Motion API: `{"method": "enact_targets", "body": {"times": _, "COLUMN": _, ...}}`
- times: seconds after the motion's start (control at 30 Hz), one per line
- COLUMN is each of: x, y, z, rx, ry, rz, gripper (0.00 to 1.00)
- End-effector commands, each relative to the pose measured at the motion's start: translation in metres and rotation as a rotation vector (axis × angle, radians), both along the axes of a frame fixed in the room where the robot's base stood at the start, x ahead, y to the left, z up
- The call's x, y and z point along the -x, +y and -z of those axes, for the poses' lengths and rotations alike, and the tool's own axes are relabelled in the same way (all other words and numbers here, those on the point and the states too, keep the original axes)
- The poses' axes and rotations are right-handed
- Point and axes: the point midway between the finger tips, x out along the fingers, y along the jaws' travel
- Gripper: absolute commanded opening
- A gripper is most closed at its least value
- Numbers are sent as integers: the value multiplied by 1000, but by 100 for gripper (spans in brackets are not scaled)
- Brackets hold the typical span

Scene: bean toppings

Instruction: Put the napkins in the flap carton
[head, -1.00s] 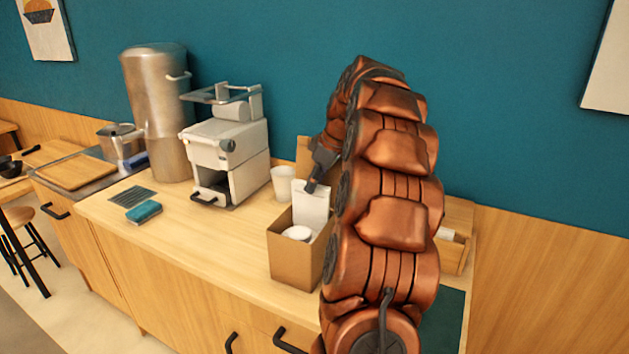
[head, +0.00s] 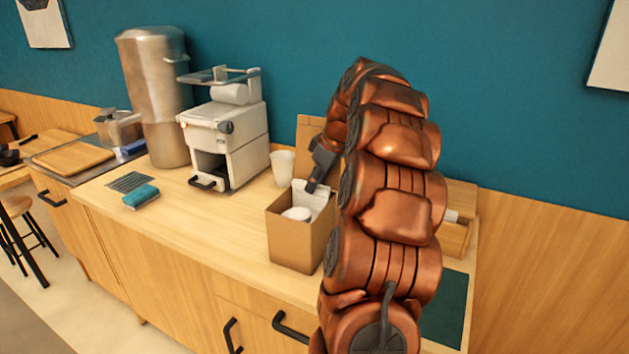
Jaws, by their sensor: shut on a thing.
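The flap carton (head: 290,243) is a brown open-topped box on the counter, left of my arm. The napkins (head: 316,200) are a white pack, lowered partly inside the carton at its back right. My gripper (head: 312,185) is shut on the top of the napkins, just above the carton's rim. The arm hides part of the carton's right side and the gripper's far finger. The lower part of the napkins is hidden by the carton wall.
A white round item (head: 297,213) sits inside the carton. A white cup (head: 283,167) stands behind it. A white machine (head: 224,140), a steel urn (head: 160,95) and a teal sponge-like block (head: 141,196) are to the left. A wooden box (head: 455,238) is right of my arm.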

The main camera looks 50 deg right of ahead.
Motion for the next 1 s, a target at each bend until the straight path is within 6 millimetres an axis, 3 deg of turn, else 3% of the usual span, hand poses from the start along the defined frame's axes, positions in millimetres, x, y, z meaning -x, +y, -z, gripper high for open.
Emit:
{"method": "enact_targets", "body": {"times": 0.27, "x": 0, "y": 0, "z": 1, "rx": 0, "ry": 0, "rz": 0, "gripper": 7}}
{"method": "enact_targets", "body": {"times": 0.3, "x": 0, "y": 0, "z": 1, "rx": 0, "ry": 0, "rz": 0, "gripper": 25}}
{"method": "enact_targets", "body": {"times": 0.53, "x": 0, "y": 0, "z": 1, "rx": 1, "ry": 0, "rz": 0, "gripper": 49}}
{"method": "enact_targets", "body": {"times": 0.83, "x": 0, "y": 0, "z": 0, "rx": 1, "ry": 0, "rz": 0, "gripper": 50}}
{"method": "enact_targets", "body": {"times": 1.0, "x": -1, "y": -1, "z": -12, "rx": 3, "ry": -2, "rz": 0, "gripper": 50}}
